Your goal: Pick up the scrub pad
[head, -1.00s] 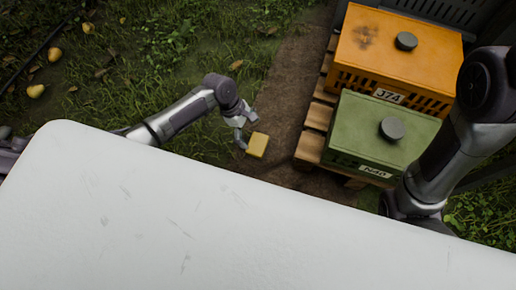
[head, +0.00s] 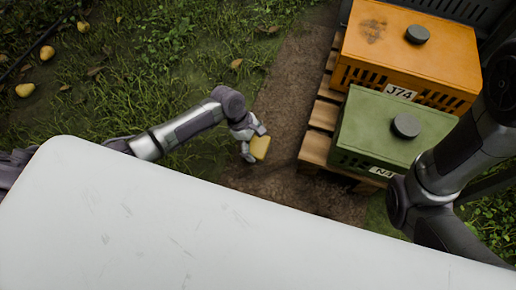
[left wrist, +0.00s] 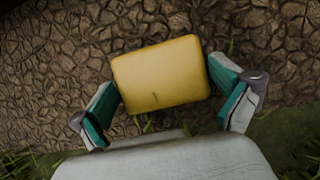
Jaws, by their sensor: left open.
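The scrub pad (head: 260,147) is a yellow rounded block on the dirt path beside the grass. In the left wrist view the scrub pad (left wrist: 161,74) lies ahead of my left gripper, at the mouth of the jaws. My left gripper (head: 256,143) is open, its fingers on either side of the pad. In the left wrist view the teal-padded fingers of the left gripper (left wrist: 170,104) flank the pad's near part; whether either touches it I cannot tell. My right arm shows at the right edge of the head view, but its gripper is out of view.
A green crate (head: 358,129) and an orange crate (head: 395,62), each with a dark round object on top, stand on a wooden pallet (head: 315,148) to the right. My white body panel fills the lower part. Several pears (head: 47,52) lie in the grass.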

